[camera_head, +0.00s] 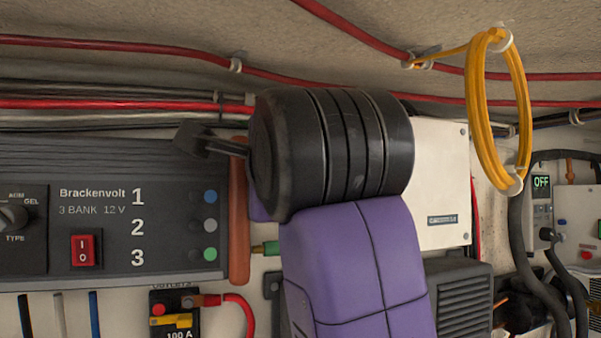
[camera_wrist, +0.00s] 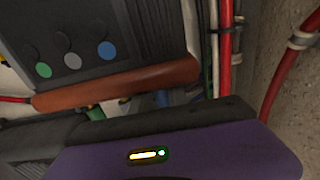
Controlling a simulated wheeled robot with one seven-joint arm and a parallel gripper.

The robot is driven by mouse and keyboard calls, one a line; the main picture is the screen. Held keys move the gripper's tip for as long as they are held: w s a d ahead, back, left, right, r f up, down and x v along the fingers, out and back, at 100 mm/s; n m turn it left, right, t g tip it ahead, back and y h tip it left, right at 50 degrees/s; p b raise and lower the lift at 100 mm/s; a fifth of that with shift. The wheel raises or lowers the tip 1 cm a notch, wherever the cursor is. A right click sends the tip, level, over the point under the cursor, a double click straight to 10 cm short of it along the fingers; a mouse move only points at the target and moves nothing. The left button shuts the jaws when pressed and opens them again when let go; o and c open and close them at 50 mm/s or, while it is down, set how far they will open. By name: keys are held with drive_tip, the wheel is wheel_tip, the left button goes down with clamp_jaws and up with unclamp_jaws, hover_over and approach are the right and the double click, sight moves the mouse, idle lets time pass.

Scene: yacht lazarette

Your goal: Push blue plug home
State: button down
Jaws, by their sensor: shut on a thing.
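The charger (camera_head: 100,215) is at the left of the head view, with blue, grey and green round markers beside the numbers 1, 2 and 3. A small part of the blue plug (camera_wrist: 162,98) shows between that strip and my gripper (camera_wrist: 160,118). My gripper is shut on the blue plug, close against the strip. Its fingertips and most of the plug are hidden, so I cannot tell how deep the plug sits. In the head view my arm blocks this spot.
A green plug (camera_head: 270,248) sits at the charger's lower right edge; it also shows in the wrist view (camera_wrist: 96,113). Red and black cables run along the wall above. A yellow cable coil (camera_head: 478,110) hangs at right. A fuse block (camera_head: 172,315) is below.

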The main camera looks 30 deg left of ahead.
drive_tip(key=shift+s+a+f, duration=0.2)
drive_tip(key=shift+s+a, duration=0.3)
drive_tip(key=shift+s, duration=0.05)
drive_tip(key=c, duration=1.5)
unclamp_jaws()
drive_tip(key=b+v, duration=0.1)
drive_tip(key=v, duration=0.7)
drive_tip(key=shift+d+r, duration=0.15)
drive_tip(key=shift+r, duration=0.05)
drive_tip(key=shift+w, duration=0.1)
drive_tip(key=shift+d, duration=0.15)
